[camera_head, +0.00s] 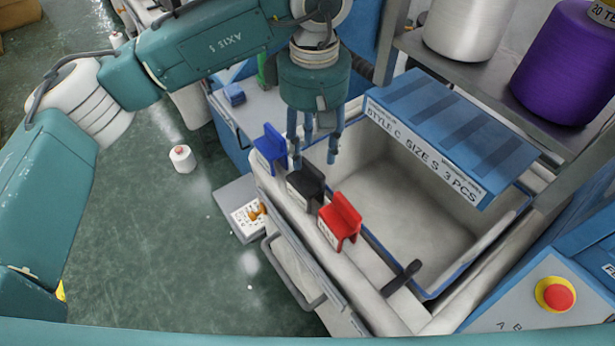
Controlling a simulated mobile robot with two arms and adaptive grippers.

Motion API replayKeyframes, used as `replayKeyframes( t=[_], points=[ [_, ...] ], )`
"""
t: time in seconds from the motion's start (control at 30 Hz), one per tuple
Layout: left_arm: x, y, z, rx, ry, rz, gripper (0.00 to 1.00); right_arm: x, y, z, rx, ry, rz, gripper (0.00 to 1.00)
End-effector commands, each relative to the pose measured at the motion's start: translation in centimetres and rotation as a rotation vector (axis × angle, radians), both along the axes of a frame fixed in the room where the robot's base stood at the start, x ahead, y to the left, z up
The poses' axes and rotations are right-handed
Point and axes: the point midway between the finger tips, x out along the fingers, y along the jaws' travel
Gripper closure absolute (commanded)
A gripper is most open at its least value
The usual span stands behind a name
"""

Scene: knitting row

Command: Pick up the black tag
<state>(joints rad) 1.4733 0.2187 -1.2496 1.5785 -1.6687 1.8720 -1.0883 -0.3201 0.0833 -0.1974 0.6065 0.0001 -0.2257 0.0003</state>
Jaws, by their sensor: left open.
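The black tag (306,187) sits on the rim at the near left side of the bin, between a blue tag (270,149) and a red tag (341,221). Its lower front has a pale face. My left gripper (315,158) points down from above, with its blue-grey fingers open and apart. The fingertips show just above and behind the black tag, near the blue tag. I cannot tell whether they touch either one. My right gripper does not show.
The grey bin (408,190) is open and looks empty, with a blue "STYLE C SIZE S 3 PCS" panel (452,130) over its far side. A red button (556,295) is at lower right. A thread cone (182,158) stands on the floor.

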Motion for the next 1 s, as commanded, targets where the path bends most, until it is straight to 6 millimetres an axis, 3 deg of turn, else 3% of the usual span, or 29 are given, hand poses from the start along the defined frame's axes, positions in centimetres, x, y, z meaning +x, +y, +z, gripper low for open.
replayKeyframes(
  t=[0.17, 0.3, 0.4, 0.73, 0.93, 1.0],
  points=[
    [0.0, -0.1, -1.1, -0.001, 0.003, 0.0, 0.57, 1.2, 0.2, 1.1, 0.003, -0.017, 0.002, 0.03],
    [0.1, -0.3, -3.1, 0.0, 0.006, -0.001, 0.57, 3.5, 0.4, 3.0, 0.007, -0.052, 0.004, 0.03],
    [0.2, -0.3, -4.7, -0.001, 0.004, 0.0, 0.57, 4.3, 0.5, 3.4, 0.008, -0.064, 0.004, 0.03],
    [0.3, -0.4, -5.8, -0.002, -0.001, -0.001, 0.57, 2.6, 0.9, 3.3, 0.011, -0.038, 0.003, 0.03],
    [0.2, -0.4, -5.7, -0.002, -0.001, -0.001, 0.95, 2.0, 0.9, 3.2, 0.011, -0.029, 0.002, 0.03],
    [0.2, -0.4, -5.7, -0.002, -0.001, -0.001, 1.0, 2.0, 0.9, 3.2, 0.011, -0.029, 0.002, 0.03]
  ],
)
